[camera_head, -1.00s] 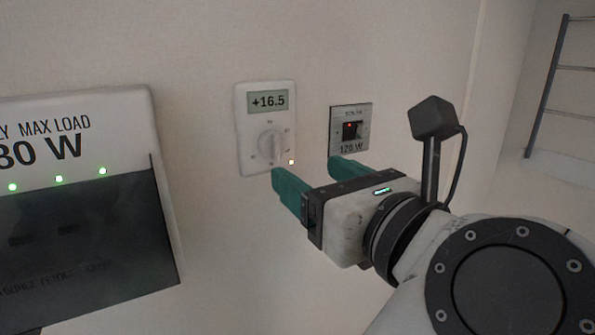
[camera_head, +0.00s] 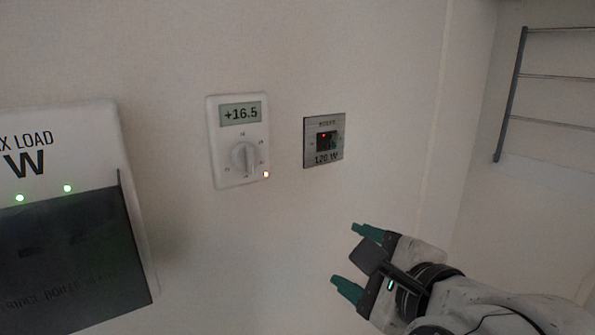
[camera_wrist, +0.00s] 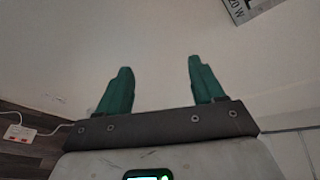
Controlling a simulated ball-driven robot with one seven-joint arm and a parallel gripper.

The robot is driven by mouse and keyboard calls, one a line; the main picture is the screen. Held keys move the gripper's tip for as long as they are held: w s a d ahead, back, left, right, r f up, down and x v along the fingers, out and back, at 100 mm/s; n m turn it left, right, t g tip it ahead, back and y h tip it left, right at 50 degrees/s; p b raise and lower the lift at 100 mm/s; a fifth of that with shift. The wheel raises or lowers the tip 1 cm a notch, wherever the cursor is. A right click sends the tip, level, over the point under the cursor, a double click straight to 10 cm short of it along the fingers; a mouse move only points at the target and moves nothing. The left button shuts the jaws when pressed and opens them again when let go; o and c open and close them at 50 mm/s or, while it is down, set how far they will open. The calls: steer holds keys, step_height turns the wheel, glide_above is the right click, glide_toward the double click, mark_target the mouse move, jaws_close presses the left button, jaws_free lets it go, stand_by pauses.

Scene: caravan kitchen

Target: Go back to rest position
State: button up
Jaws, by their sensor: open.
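My gripper (camera_head: 358,259) is at the lower right of the head view, below and to the right of the wall controls. Its two teal fingers are apart with nothing between them, and they touch nothing that I can see. The wrist view also shows both fingers (camera_wrist: 158,85) spread and empty in front of the pale wall.
A white panel (camera_head: 75,137) with a dark front is at left. A rail rack (camera_head: 516,90) is at upper right. A white socket (camera_wrist: 20,132) shows in the wrist view.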

steer(key=s+d+f+n+g+h, duration=0.35)
steer(key=d+f+n, duration=0.35)
steer(key=f, duration=0.6)
steer(key=s+d+f+n+g+h, duration=0.25)
steer(key=s+d+f+n, duration=0.25)
steer(key=d+f, duration=0.6)
steer(key=s+d+f+n+g, duration=0.1)
steer(key=s+f+n+g, duration=0.5)
steer(key=s+f, duration=1.1)
steer(key=s+n, duration=0.1)
steer(key=s, duration=0.2)
steer(key=shift+s+d+f, duration=0.15)
steer(key=shift+s+f, duration=0.2)
steer(key=shift+c, duration=0.3)
